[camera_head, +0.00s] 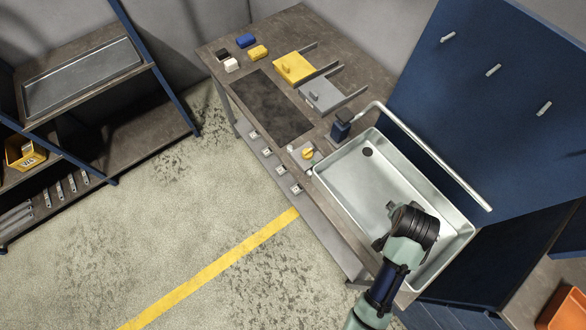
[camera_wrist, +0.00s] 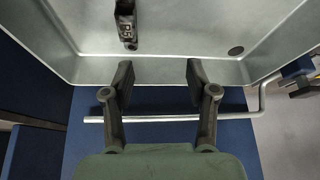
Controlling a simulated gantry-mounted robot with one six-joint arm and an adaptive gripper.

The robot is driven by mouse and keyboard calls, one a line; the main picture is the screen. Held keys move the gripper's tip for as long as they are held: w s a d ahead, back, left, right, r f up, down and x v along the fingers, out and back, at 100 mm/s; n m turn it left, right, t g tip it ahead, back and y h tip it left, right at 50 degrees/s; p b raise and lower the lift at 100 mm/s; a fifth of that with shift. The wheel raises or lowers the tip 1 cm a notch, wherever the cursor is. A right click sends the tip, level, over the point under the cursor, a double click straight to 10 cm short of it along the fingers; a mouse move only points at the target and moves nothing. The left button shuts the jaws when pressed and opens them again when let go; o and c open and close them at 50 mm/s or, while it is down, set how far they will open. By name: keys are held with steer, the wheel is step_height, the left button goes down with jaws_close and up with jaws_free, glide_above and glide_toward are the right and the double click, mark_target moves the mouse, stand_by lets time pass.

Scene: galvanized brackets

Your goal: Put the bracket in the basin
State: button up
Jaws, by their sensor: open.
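The basin (camera_head: 340,185) is a pale metal sink set in the bench; its floor and wall also show in the wrist view (camera_wrist: 185,40). My gripper (camera_wrist: 160,74) is over the basin, its two dark fingers spread wide with nothing between them. In the head view my wrist hides part of the basin. A dark upright-looking piece with a white-marked label (camera_wrist: 126,26) shows against the basin floor in the wrist view, ahead of the left finger and apart from it. I cannot tell whether it is the bracket; its top end is cut off.
A bent pipe (camera_head: 430,150) runs along the basin's far side before a blue panel (camera_head: 500,110). The dark mat (camera_head: 270,108) is bare.

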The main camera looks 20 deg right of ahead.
steer(key=w+a+r+n+t, duration=0.45)
steer(key=w+a+r, duration=0.45)
steer(key=w+a, duration=0.35)
steer(key=a+r+n+t+y, duration=0.1)
steer(key=a+r+n+t, duration=0.1)
steer(key=a+r, duration=0.3)
steer(key=w+a+r+n+t+y, duration=0.1)
steer(key=a+r+n, duration=0.3)
steer(key=a, duration=0.6)
steer(key=w+a+r+n+t+y, duration=0.1)
steer(key=a+r+n+t+y, duration=0.1)
steer(key=a+r, duration=0.3)
steer(key=a+n+t, duration=0.1)
steer(key=a, duration=0.2)
steer(key=shift+w+a+r+y, duration=0.2)
steer(key=shift+a+r+y, duration=0.1)
steer(key=shift+y, duration=0.1)
